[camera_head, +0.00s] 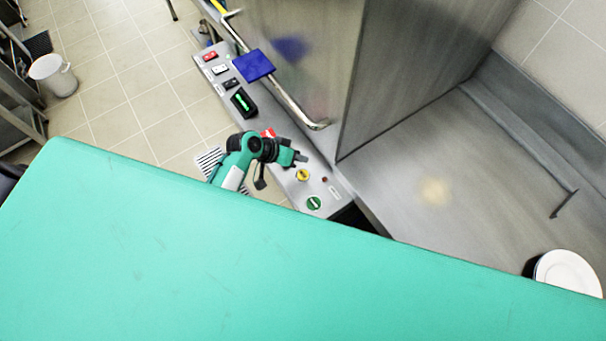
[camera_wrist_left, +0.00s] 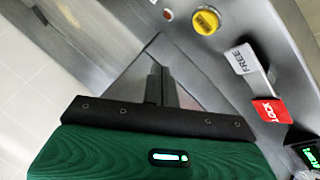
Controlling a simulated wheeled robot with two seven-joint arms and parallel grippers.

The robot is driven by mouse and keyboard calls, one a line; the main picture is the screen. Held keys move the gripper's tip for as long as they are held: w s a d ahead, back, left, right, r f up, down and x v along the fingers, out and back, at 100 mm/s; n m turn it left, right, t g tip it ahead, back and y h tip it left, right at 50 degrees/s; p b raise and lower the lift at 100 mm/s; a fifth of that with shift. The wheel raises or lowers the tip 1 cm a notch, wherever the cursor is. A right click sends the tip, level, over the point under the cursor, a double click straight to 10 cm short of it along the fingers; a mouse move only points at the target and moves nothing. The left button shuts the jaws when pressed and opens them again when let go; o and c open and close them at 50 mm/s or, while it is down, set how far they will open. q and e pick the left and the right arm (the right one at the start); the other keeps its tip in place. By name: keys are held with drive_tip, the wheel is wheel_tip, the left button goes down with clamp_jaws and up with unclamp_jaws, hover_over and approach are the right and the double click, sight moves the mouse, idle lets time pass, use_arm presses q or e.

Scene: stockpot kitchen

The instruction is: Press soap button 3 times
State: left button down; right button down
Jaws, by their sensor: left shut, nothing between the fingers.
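A steel control panel carries a round yellow button (camera_head: 303,174) and a round green button (camera_head: 314,203); I cannot read which is the soap button. The yellow button also shows in the left wrist view (camera_wrist_left: 205,21), with a small red light (camera_wrist_left: 168,14) beside it. My left gripper (camera_head: 302,158) is shut and empty, just above the yellow button in the head view and apart from it in the wrist view (camera_wrist_left: 160,88). The green button is out of the wrist view. My right gripper is not in view.
A white FREE lever (camera_wrist_left: 242,59) and a red LOCK label (camera_wrist_left: 269,111) lie beside the yellow button. A green-lit display (camera_head: 243,101), a blue square (camera_head: 254,66) and a steel rail (camera_head: 290,105) are farther up the panel. A steel counter (camera_head: 430,150) lies right.

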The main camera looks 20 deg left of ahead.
use_arm(q)
drive_tip(key=b, duration=0.5)
hover_over(300, 176)
wheel_tip(300, 176, down, 7)
drive_tip(key=shift+a+r, duration=0.1)
drive_tip(key=shift+r, duration=0.05)
drive_tip(key=shift+f+b, duration=0.5)
drive_tip(key=shift+f, duration=0.05)
drive_tip(key=shift+f, duration=0.1)
idle(1.1)
drive_tip(key=shift+f, duration=0.3)
drive_tip(key=shift+f+b, duration=0.5)
idle(0.6)
drive_tip(key=shift+r, duration=0.15)
drive_tip(key=shift+r+p, duration=0.8)
drive_tip(key=shift+p, duration=0.1)
